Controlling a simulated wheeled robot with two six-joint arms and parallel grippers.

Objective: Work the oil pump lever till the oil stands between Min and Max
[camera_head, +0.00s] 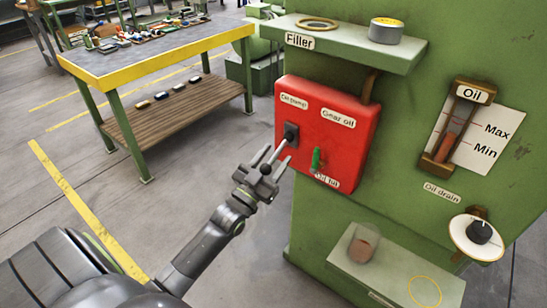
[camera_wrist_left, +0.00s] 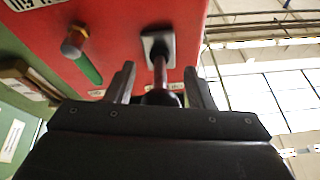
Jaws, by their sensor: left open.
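The red oil pump box (camera_head: 345,112) is fixed to the green machine. Its lever (camera_head: 276,152) is a thin metal rod that slants down and left from a black plate. My left gripper (camera_head: 268,169) is open at the lever's lower end. In the left wrist view the rod (camera_wrist_left: 160,75) and its dark knob (camera_wrist_left: 160,97) show between the open fingers, with no clear grip on them. The oil gauge (camera_head: 455,130), with Max and Min lines on a white plate (camera_head: 491,132), holds reddish oil; its exact level is too small to read. My right gripper is out of view.
A green-handled tap (camera_head: 316,160) sits right of the lever. A filler shelf (camera_head: 345,40) with a tin (camera_head: 385,30) is above. Below are a lower shelf (camera_head: 385,275) with a glass cup (camera_head: 363,243) and an oil drain knob (camera_head: 479,232). A workbench (camera_head: 160,65) stands left.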

